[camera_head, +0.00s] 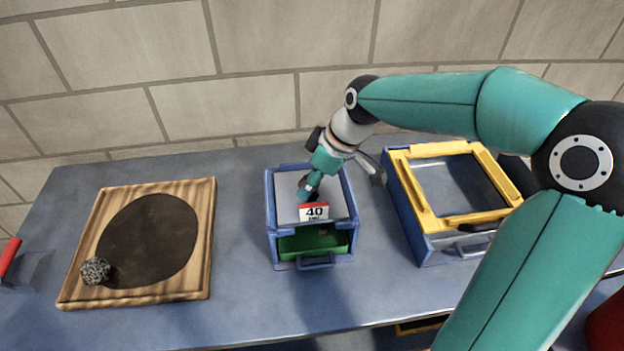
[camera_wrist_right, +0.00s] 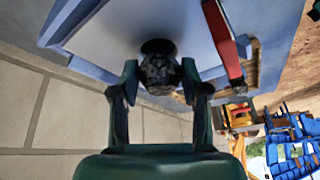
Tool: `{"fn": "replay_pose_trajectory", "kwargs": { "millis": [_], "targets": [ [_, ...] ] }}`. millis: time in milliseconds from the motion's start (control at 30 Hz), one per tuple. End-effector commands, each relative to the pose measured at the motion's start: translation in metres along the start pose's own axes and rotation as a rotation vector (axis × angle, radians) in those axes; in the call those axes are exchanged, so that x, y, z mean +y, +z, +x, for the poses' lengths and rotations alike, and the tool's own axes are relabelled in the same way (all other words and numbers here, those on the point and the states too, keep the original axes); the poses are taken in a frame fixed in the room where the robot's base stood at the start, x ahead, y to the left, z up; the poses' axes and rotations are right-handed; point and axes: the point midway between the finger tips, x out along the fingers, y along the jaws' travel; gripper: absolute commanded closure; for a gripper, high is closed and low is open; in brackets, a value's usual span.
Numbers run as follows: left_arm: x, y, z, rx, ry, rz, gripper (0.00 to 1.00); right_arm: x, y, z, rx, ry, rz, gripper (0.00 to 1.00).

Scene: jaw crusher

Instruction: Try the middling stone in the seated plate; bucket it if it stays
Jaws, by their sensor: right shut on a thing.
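My right gripper (camera_head: 309,187) is over the blue box (camera_head: 352,215) labelled 40. It is shut on a dark grey, rough stone (camera_wrist_right: 158,72), seen between the fingers in the right wrist view (camera_wrist_right: 160,82). The pale plate (camera_head: 286,190) lies in the top of this box. In the right wrist view the stone is at the plate's dark round hole (camera_wrist_right: 158,46); I cannot tell whether it touches the rim. In the head view the stone is mostly hidden by the gripper and sign. My left gripper is not in view.
Another grey stone (camera_head: 95,270) lies on the wooden tray (camera_head: 208,255) at left. A green drawer (camera_head: 320,243) is in the blue box's lower front. A blue bin with a yellow frame (camera_head: 425,215) stands to the right. A red object (camera_head: 606,325) is at the bottom right corner.

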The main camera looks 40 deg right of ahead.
Motion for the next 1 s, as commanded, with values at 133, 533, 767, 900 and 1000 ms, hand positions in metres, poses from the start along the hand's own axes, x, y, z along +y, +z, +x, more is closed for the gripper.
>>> {"fn": "replay_pose_trajectory", "kwargs": {
  "millis": [133, 533, 767, 900, 1000],
  "targets": [
    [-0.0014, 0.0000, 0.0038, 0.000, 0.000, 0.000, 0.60, 0.0005, 0.0017, 0.0040, 0.001, 0.000, 0.000, 0.93],
    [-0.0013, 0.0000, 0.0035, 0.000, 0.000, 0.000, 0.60, 0.0001, 0.0010, 0.0040, 0.000, 0.000, -0.001, 0.35],
    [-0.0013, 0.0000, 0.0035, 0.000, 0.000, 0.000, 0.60, 0.0000, 0.0010, 0.0042, 0.000, -0.001, -0.001, 0.25],
    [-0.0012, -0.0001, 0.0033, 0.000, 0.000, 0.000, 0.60, -0.0001, 0.0012, 0.0039, -0.001, -0.001, -0.001, 0.25],
    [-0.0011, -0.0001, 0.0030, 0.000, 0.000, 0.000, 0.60, 0.0002, 0.0009, -0.0003, 0.000, 0.000, -0.001, 0.25]
  ]
}}
